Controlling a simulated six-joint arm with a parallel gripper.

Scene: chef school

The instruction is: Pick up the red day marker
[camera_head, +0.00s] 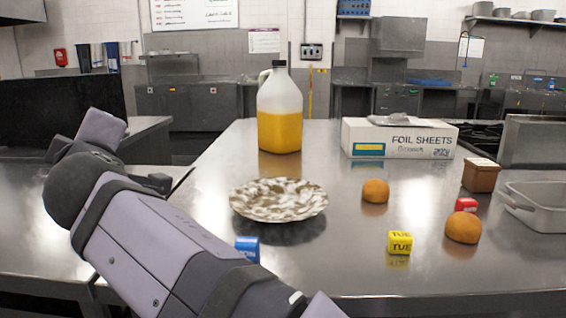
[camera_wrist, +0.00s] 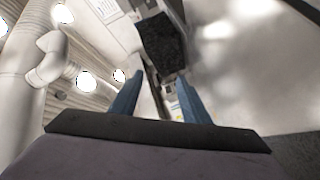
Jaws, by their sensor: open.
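The red day marker (camera_head: 466,204) is a small red block on the steel table at the right, just behind an orange (camera_head: 463,228) and in front of a brown box. A yellow marker reading TUE (camera_head: 399,242) and a blue marker (camera_head: 247,248) lie nearer the front edge. My arm spans the lower left of the head view, and its gripper is not clearly visible there. In the wrist view my gripper (camera_wrist: 158,98) has its two blue fingers apart with nothing between them. That view faces the ceiling and walls, with no marker in it.
A patterned plate (camera_head: 279,199) lies mid-table, with a jug of yellow liquid (camera_head: 280,112) behind it. A foil sheets box (camera_head: 398,139), a second orange (camera_head: 375,191), the brown box (camera_head: 481,175) and a grey tray (camera_head: 516,204) stand around the right side.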

